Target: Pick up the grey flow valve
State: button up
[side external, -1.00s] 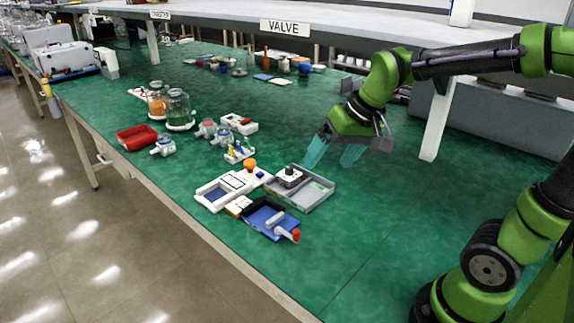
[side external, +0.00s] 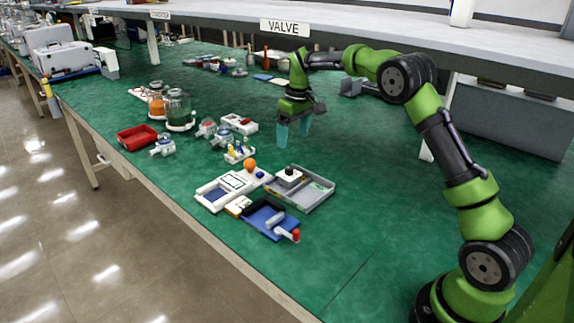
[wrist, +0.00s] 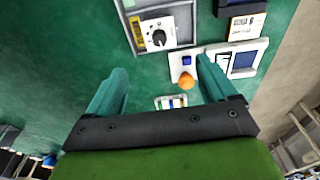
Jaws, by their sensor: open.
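A small light-grey block with a black knob (side external: 290,176), which looks like the grey flow valve, sits at the back left of a grey tray (side external: 325,198). In the wrist view the block (wrist: 170,25) shows its round dial and a yellow label, inside the tray near the top of the picture. My gripper (side external: 293,136) is open and empty, its teal fingers pointing down above the table, behind the tray in the side view. In the wrist view the gripper's fingers (wrist: 162,72) are spread, with the block beyond their tips.
A white device with an orange ball (side external: 250,164) stands left of the grey tray. A blue tray (side external: 258,213) holds a grey, red-tipped lever part (side external: 283,226). Small parts, jars (side external: 179,108) and a red tray (side external: 137,137) lie farther left. Green table right of the trays is clear.

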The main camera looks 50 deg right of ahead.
aim_at(290, 168)
jog(key=f, duration=0.5)
jog(key=w+f, duration=0.1)
jog(key=f, duration=0.8)
jog(key=shift+w+f, duration=0.25)
jog(key=shift+f, duration=0.1)
jog(key=c, duration=1)
